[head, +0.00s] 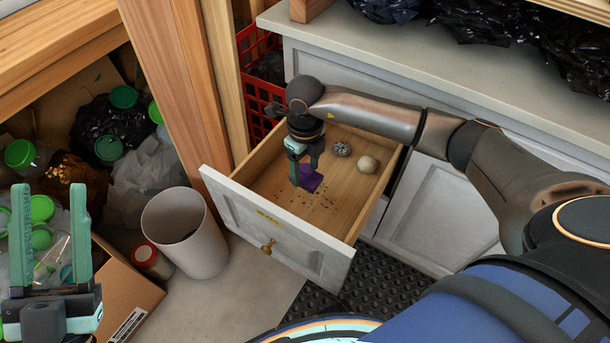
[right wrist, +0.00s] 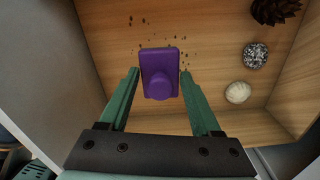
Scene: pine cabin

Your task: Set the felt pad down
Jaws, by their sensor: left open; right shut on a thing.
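The purple felt pad (head: 312,183) is between the fingers of my right gripper (head: 304,173), inside the open drawer (head: 290,238). In the right wrist view the pad (right wrist: 160,72) has a rounded raised knob on it and lies between the two green fingertips of the right gripper (right wrist: 160,74). Whether the pad touches the drawer floor I cannot tell. My left gripper (head: 50,192) is open and empty at the lower left, away from the drawer.
The drawer also holds a speckled ball (head: 341,148), a pale ball (head: 367,164) and a pine cone (right wrist: 275,10). Dark specks dot its floor near the pad. A grey bin (head: 187,235) and a red-lidded jar (head: 150,262) stand left of the drawer.

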